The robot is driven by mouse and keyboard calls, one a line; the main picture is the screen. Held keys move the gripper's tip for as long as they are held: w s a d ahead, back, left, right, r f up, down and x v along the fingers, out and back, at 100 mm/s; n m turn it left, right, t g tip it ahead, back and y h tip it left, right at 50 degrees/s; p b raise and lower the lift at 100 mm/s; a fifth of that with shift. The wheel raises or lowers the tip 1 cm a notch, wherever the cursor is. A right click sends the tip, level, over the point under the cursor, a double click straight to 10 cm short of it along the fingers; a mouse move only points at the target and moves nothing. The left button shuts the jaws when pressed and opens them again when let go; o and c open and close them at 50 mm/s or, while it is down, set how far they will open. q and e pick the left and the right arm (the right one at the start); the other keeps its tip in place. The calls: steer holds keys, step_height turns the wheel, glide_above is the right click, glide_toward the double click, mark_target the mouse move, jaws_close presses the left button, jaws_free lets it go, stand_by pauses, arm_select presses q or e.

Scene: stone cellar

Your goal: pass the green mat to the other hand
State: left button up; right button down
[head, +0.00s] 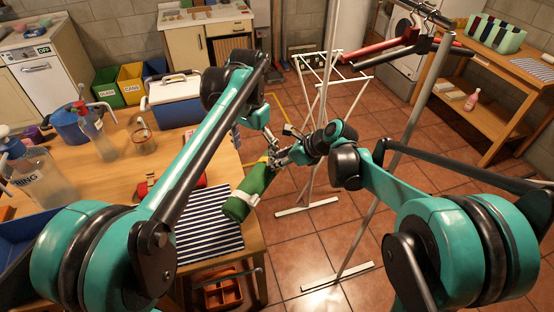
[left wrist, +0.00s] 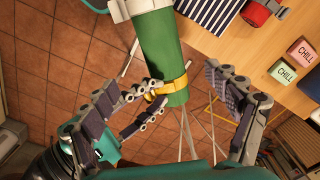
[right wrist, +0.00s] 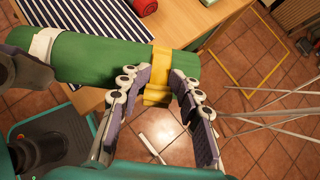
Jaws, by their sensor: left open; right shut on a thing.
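The green mat (head: 253,184) is rolled into a tight cylinder with a white band and a yellow strap. It hangs tilted in the air beside the table's right edge. My right gripper (right wrist: 163,85) is shut on it near the yellow strap (right wrist: 161,62). My left gripper (head: 271,138) is open, close above the mat's strapped end. In the left wrist view the mat (left wrist: 160,50) comes down from the top, and its strapped end shows between my spread left fingers. The fingertips of both grippers are close together and partly overlap in the head view.
The wooden table (head: 115,180) holds bottles, a blue pot (head: 68,126), a cooler (head: 176,98) and a striped cloth (head: 208,232). A white drying rack (head: 318,90) and a metal pole (head: 395,165) stand to the right. Tiled floor lies below the mat.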

arm_select(q)
steer(key=s+a+n+t, duration=0.4)
steer(key=s+a, duration=0.6)
steer(key=s, duration=0.1)
steer(key=s+a+f+n+t, duration=0.3)
steer(key=s+a+f, duration=0.2)
steer(key=s+f, duration=0.3)
steer(key=shift+s+a+f, duration=0.25)
steer(key=shift+s, duration=0.65)
